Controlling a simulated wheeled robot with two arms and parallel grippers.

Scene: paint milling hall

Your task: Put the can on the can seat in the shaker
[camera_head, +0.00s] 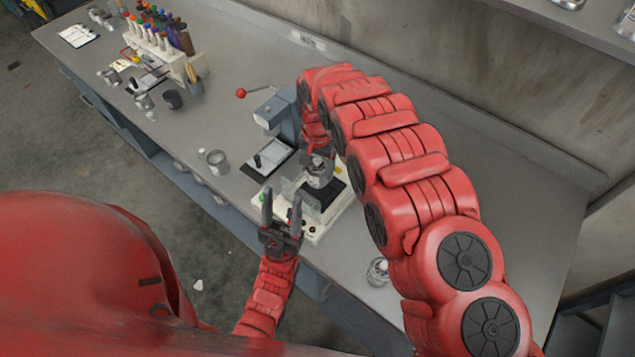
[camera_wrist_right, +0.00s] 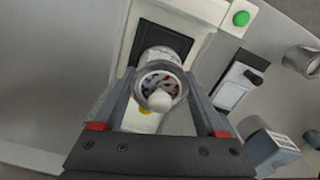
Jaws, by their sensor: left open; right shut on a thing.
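The can (camera_wrist_right: 147,87) is a small metal can with a pale label and a white knob on its lid. My right gripper (camera_wrist_right: 160,72) is shut around it. In the head view the can (camera_head: 318,181) is over the white shaker (camera_head: 315,238), by its black pad (camera_head: 330,194). In the right wrist view the can's far end overlaps the edge of the black pad (camera_wrist_right: 163,42); I cannot tell whether it touches. My left gripper (camera_head: 282,207) is open and empty at the shaker's front side.
A blue-grey device with a red-knobbed lever (camera_head: 241,93) stands behind the shaker. Another metal container (camera_head: 378,271) stands right. A rack of colored bottles (camera_head: 160,38) is at the far left.

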